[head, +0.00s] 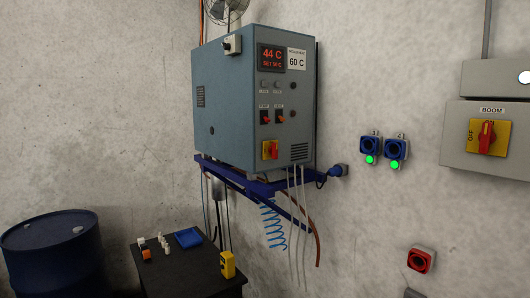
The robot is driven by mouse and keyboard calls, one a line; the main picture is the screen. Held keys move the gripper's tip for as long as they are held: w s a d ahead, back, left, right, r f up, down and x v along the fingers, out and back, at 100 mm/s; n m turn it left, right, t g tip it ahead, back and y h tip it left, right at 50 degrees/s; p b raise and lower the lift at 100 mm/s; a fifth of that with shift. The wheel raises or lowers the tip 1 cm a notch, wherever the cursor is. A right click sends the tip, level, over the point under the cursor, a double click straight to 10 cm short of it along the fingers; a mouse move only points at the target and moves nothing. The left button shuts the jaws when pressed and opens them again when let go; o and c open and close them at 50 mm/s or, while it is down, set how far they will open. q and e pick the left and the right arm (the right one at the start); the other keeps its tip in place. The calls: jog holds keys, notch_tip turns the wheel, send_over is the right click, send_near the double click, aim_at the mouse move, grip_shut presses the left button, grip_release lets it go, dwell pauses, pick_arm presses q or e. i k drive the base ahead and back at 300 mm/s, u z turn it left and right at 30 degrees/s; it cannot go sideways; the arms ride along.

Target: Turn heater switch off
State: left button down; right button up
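A grey-blue control cabinet (225,110) is mounted on the wall on a blue bracket. Its front has a red display (271,58) reading 44 C and a white label (297,60) reading 60 C. Below are two small switches with orange-red levers, a left one (265,118) and a right one (279,116); the labels above them are too small to read, so I cannot tell which is the heater switch or its position. A red-on-yellow rotary switch (270,150) sits lower on the front. Neither of my grippers is in view.
A blue drum (55,260) stands at the left. A dark table (190,275) holds a blue tray (188,237) and a yellow device (227,264). Hoses hang below the cabinet. Two blue sockets (370,145) and a BOOM switch box (487,137) are on the right wall.

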aim_at(273, 150)
jog(key=u, duration=0.85)
jog(key=i, duration=1.15)
jog(key=z, duration=0.05)
